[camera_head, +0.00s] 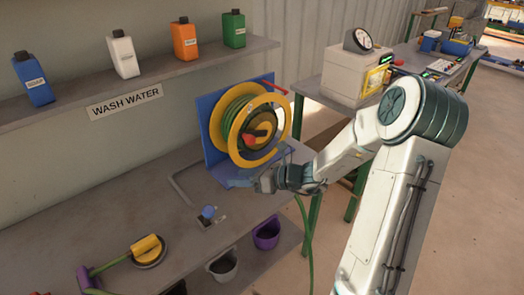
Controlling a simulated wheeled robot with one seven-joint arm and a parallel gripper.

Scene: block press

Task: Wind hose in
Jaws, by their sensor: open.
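A hose reel (250,128) with a yellow front ring and green hose wound on it stands on the grey bench, against a blue bracket (208,140). A length of green hose (304,235) hangs down past the bench's right edge. My gripper (262,184) is low in front of the reel, near the bench edge. It is open, and I see nothing between its fingers. The fingertips are small and partly blurred against the blue base, so contact cannot be told.
A shelf (180,65) with several bottles runs above. A white machine (352,75) stands behind my arm.

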